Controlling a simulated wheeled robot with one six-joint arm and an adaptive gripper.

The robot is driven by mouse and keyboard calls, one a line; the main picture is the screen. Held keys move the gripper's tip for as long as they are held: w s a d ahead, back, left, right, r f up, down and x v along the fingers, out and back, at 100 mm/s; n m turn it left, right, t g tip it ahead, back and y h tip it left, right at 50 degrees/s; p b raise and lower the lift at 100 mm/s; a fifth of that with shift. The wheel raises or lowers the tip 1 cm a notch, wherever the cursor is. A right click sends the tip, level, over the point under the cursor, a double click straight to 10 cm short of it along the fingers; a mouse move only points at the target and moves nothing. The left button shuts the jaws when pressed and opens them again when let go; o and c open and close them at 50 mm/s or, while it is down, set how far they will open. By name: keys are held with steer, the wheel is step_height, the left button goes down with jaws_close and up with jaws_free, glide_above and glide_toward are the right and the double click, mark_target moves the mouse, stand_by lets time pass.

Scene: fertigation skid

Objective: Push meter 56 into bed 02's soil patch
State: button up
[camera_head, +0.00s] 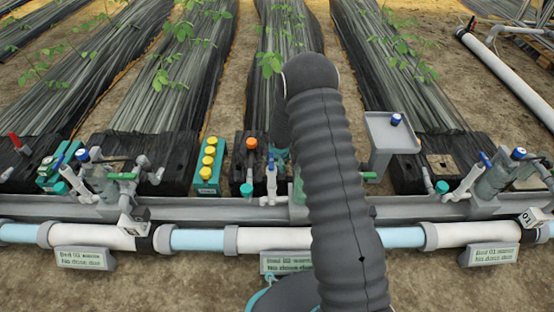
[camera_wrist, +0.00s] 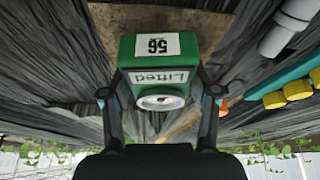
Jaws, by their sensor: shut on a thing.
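Meter 56 (camera_wrist: 132,75) is a green box with a white "56" label and a display reading "Lifted", upside down in the wrist view. A round pale fitting shows on its near end. My gripper (camera_wrist: 160,92) is shut on it, one finger on each side, and holds it in the air. In the head view my dark ribbed arm covers the middle of the skid and hides the meter and most of the gripper. I cannot make out bed 02's soil patch there. A tan soil patch (camera_head: 441,165) shows in the bed to the right.
A teal rack with yellow caps (camera_head: 208,167) and an orange knob (camera_head: 252,143) stand left of my arm. A grey tray stand (camera_head: 390,132) with a blue-capped item is to the right. A pipe (camera_head: 200,239) with valves crosses the front. Plastic-covered rows with plants run behind.

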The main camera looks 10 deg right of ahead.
steer(key=shift+f, duration=0.25)
steer(key=o, duration=1.3)
steer(key=shift+r, duration=0.15)
steer(key=shift+r+p, duration=3.45)
steer(key=shift+r, duration=0.45)
steer(key=shift+r, duration=0.1)
